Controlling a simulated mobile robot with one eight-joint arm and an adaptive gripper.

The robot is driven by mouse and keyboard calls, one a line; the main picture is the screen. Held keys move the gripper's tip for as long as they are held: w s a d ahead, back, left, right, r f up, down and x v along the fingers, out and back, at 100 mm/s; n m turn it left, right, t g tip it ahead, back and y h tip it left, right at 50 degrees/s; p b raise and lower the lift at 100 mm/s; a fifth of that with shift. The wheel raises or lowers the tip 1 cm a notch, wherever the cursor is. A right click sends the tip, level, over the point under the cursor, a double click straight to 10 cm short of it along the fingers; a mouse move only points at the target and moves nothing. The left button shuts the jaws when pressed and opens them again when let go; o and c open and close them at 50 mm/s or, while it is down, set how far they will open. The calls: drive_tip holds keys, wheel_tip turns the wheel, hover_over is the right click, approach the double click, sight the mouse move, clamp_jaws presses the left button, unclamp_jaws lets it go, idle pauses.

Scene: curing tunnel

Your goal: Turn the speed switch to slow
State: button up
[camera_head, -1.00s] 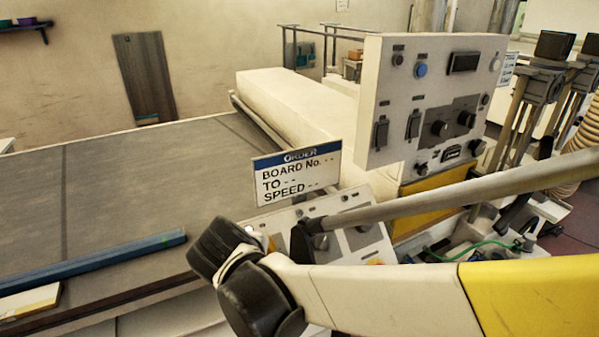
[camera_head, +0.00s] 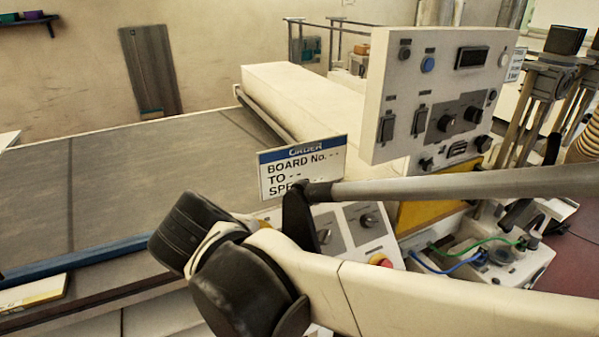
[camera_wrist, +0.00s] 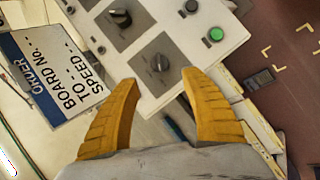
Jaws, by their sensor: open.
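My gripper (camera_wrist: 159,77) is open and empty in the wrist view, its two yellow fingers spread above a white control panel (camera_wrist: 194,51). A dark rotary knob (camera_wrist: 157,62) on a grey plate sits just beyond the gap between the fingertips. A second dark knob (camera_wrist: 114,18) is on another grey plate, up and left. The labels are too small to read, so I cannot tell which knob is the speed switch. In the head view the low panel shows one knob (camera_head: 367,220) and another (camera_head: 325,236), partly behind my arm. My gripper is hidden there.
An order sign (camera_head: 303,168) with a blank speed line stands by the panel. A tall upright panel (camera_head: 385,66) with knobs and switches rises behind. A green button (camera_wrist: 215,34) and a red button (camera_head: 380,260) are near the knobs. The wide belt (camera_head: 120,185) lies left.

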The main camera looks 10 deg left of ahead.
drive_tip(key=v, duration=0.3)
